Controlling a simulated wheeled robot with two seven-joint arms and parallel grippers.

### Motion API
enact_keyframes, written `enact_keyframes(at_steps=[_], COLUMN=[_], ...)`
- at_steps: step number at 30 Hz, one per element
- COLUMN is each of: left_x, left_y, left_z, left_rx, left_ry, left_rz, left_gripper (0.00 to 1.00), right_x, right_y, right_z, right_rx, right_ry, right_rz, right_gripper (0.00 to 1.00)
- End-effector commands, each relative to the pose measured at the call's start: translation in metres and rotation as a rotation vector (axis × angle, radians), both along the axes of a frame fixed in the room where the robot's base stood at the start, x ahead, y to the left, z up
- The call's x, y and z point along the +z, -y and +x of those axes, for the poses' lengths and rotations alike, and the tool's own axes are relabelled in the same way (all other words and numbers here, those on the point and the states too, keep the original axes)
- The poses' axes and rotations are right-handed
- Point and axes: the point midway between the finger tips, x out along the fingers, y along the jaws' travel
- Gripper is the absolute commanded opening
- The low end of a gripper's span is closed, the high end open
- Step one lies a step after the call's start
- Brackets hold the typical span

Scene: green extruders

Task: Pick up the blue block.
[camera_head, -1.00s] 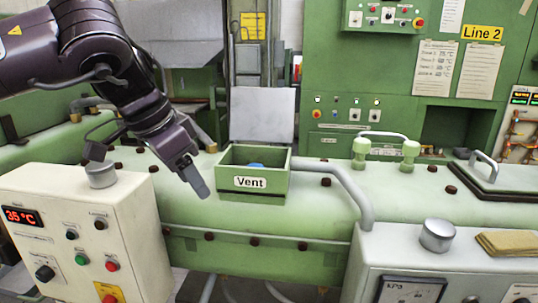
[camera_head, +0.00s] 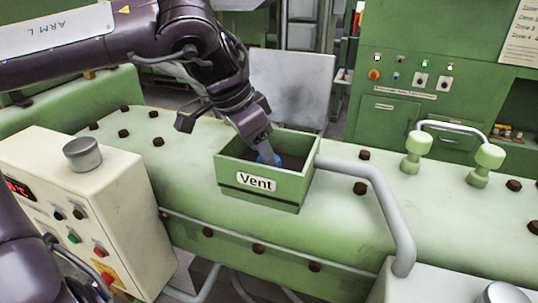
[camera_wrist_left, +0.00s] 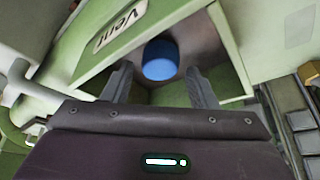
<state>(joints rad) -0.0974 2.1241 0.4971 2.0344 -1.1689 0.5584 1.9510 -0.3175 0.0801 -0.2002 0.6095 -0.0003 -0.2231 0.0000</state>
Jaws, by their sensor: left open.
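The blue block (camera_head: 268,158) is inside the green open-topped box marked Vent (camera_head: 258,184), partly hidden by my gripper in the head view. In the left wrist view the blue block (camera_wrist_left: 161,60) looks rounded, like a short cylinder. My left gripper (camera_head: 262,150) reaches down into the box from above. In the wrist view its two fingers (camera_wrist_left: 158,70) are spread apart, with the block showing between and just beyond their tips. Whether either finger touches the block I cannot tell. My right gripper is not in view.
The box walls stand close around the fingers. A grey pipe (camera_head: 375,195) curves down at the box's right. A raised grey lid plate (camera_head: 292,88) stands behind it. A white control box (camera_head: 85,190) with a round knob is at left. Green handle posts (camera_head: 418,150) stand at right.

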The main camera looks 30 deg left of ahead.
Motion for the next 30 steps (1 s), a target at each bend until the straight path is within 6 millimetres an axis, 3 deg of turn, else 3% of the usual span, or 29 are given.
enact_keyframes(at_steps=[1,7,14,22,30], left_x=[-0.003,-0.026,-0.028,-0.028,-0.027], left_y=[0.001,0.004,0.004,0.004,0.004], left_z=[-0.001,0.007,0.007,0.007,0.008], left_rx=[0.0,0.001,0.002,0.001,0.001], left_ry=[-0.007,-0.002,-0.001,-0.001,0.0], left_rz=[-0.003,0.0,0.001,0.001,0.0], left_gripper=[0.53,0.53,0.53,0.19,0.19], right_x=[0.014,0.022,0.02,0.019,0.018], right_y=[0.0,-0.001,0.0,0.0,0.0], right_z=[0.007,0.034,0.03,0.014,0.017], right_rx=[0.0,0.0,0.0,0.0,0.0], right_ry=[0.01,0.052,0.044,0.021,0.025], right_rz=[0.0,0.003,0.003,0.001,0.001], right_gripper=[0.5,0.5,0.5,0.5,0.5])
